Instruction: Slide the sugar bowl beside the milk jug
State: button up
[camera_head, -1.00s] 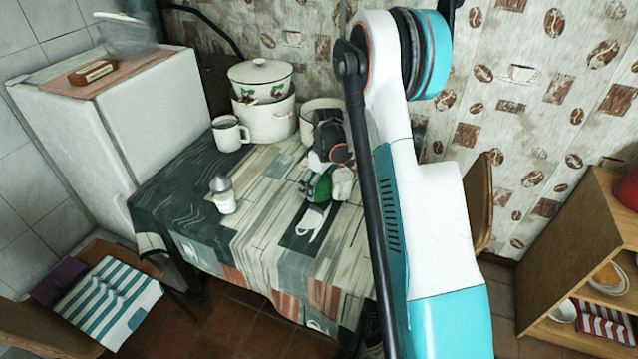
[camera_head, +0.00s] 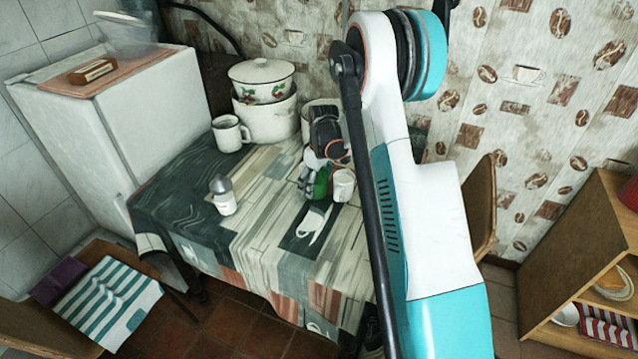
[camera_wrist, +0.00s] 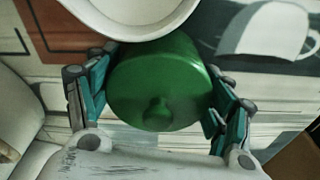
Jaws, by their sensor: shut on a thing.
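The sugar bowl, a green round lidded pot with a knob, shows in the wrist view (camera_wrist: 150,88) and in the head view (camera_head: 321,182) on the table. My gripper (camera_wrist: 160,72) is shut on it, one finger at each side; the gripper also shows in the head view (camera_head: 314,177), partly covering the bowl. A white open round vessel (camera_head: 343,186) stands just right of the bowl; it also shows at the top of the wrist view (camera_wrist: 130,14), very close to the bowl. I cannot tell whether they touch, or whether this vessel is the milk jug.
A white mug (camera_head: 228,135), a big white pot (camera_head: 266,121) with a cherry-patterned lidded pot (camera_head: 260,82) on top, and another white pot (camera_head: 313,108) stand at the back. A grey-topped white shaker (camera_head: 223,197) stands left. The patterned tablecloth (camera_head: 262,215) between is clear.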

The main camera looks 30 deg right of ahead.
jog(key=shift+w, duration=0.7)
jog(key=o, duration=1.3)
jog(key=shift+a, duration=0.1)
jog(key=r, duration=0.4)
jog(key=s+r, duration=0.1)
jog(key=r, duration=0.7)
jog(key=shift+s+d, duration=0.15)
jog(key=shift+d, duration=0.2)
